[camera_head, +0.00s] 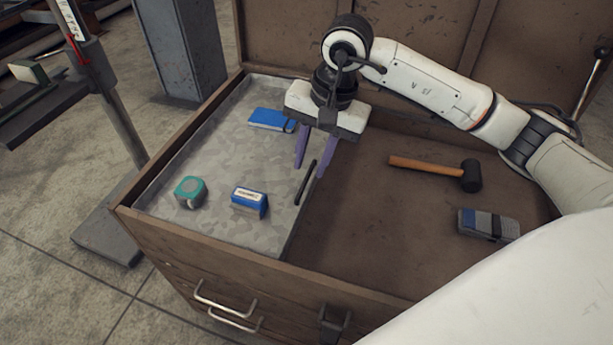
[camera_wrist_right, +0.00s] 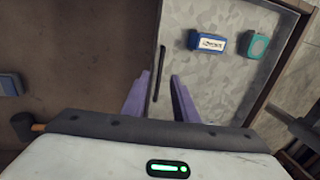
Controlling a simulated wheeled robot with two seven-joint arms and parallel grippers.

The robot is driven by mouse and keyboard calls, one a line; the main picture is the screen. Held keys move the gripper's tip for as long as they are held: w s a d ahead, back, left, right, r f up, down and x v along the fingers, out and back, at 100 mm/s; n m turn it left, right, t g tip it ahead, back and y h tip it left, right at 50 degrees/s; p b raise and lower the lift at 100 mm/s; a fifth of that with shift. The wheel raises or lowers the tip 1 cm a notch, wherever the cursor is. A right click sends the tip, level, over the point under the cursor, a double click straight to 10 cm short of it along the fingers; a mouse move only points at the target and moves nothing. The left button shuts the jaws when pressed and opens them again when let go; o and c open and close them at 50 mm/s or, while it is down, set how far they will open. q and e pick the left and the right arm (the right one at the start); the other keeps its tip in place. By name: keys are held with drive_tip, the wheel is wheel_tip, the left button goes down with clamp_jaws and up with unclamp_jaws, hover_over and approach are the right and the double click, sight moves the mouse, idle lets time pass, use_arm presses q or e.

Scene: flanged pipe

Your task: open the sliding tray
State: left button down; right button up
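The sliding tray (camera_head: 225,150) is a grey mottled panel in the left part of an open wooden chest. A black bar handle (camera_head: 305,183) lies along its right edge; it also shows in the right wrist view (camera_wrist_right: 159,72). My right gripper (camera_head: 310,170) has two purple fingers, pointing down and spread apart, over the handle. In the wrist view the handle appears between the fingertips (camera_wrist_right: 160,77), with visible gaps on both sides. I cannot tell how far above it they are. My left gripper is not in view.
On the tray sit a teal tape measure (camera_head: 190,191), a blue-and-white box (camera_head: 249,202) and a blue flat item (camera_head: 271,119). A mallet (camera_head: 434,171) and a grey-blue block (camera_head: 488,224) lie on the brown chest floor at right. The chest's raised lid (camera_head: 290,40) stands behind my right arm.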

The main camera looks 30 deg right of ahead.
sight(304, 184)
drive_tip(key=f, duration=0.5)
drive_tip(key=shift+w+a+f, duration=0.15)
drive_tip(key=shift+w+a, duration=0.2)
drive_tip(key=shift+w, duration=0.05)
clamp_jaws()
idle(1.0)
